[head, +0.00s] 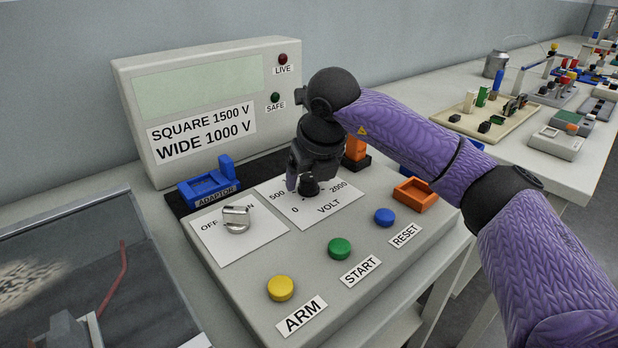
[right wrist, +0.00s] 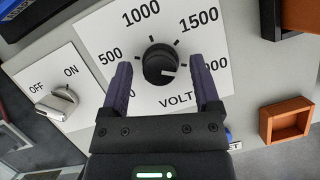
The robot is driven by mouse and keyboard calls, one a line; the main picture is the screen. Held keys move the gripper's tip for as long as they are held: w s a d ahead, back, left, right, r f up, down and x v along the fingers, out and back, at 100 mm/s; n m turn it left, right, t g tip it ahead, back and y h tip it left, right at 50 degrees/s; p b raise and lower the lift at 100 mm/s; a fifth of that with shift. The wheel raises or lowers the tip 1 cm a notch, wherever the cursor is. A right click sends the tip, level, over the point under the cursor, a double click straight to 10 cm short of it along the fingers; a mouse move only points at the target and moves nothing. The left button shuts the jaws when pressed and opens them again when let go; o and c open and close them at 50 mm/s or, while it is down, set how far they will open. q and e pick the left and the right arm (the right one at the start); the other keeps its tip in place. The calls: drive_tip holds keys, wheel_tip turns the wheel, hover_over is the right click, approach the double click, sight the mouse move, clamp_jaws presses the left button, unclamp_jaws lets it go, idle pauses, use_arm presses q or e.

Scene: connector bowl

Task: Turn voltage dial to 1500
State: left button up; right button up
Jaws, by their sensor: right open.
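The voltage dial (right wrist: 160,64) is a round black knob on a white VOLT plate (right wrist: 150,100), with 500, 1000 and 1500 printed around it. Its short white mark is on the right side, pointing toward the partly hidden 2000 rather than 1500. My right gripper (right wrist: 161,72) is open, with one finger on each side of the knob and visible gaps between. In the head view, the right gripper (head: 304,178) points down at the dial (head: 309,187), partly covering it and the upper numbers. My left gripper is out of view.
An OFF/ON switch (head: 236,219) and a blue adaptor (head: 210,186) are left of the dial. Yellow (head: 280,288), green (head: 339,248) and blue (head: 384,217) buttons lie in front. An orange tray (head: 415,195) is at right. A display box (head: 215,105) stands behind.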

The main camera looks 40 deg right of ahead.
drive_tip(key=shift+c, duration=1.1)
clamp_jaws()
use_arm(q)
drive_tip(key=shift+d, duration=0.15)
use_arm(e)
drive_tip(key=shift+r, duration=0.1)
